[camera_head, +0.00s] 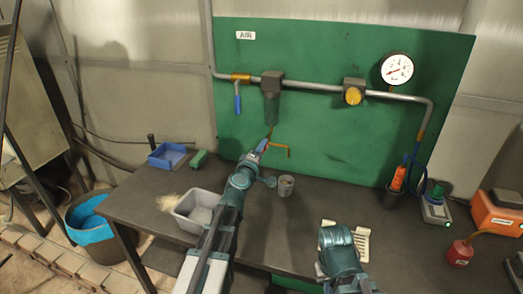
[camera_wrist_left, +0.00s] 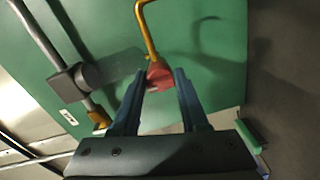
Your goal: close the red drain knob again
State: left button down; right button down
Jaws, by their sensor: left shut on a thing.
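The red drain knob (camera_wrist_left: 158,76) sits between the two fingers of my left gripper (camera_wrist_left: 160,86) in the left wrist view. The left gripper also shows in the head view (camera_head: 262,146), below the filter bowl (camera_head: 271,110) on the green board. Its fingers are shut on the knob, and they hide most of it in the head view. A bent brass drain pipe (camera_head: 279,150) runs out beside the knob; it also shows in the left wrist view (camera_wrist_left: 147,32). Of my right arm, only a teal link shows at the lower middle; its fingers are not seen.
A pipe (camera_head: 320,88) crosses the board with a blue-handled valve (camera_head: 238,103), a yellow regulator knob (camera_head: 353,96) and a gauge (camera_head: 397,69). On the bench stand a grey cup (camera_head: 286,188), a grey bin (camera_head: 185,222), a blue tray (camera_head: 168,155) and a red can (camera_head: 459,254).

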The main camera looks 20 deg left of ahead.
pick_arm(q)
jog(key=shift+n, duration=0.3)
jog(key=shift+c, duration=2.3)
grip_release()
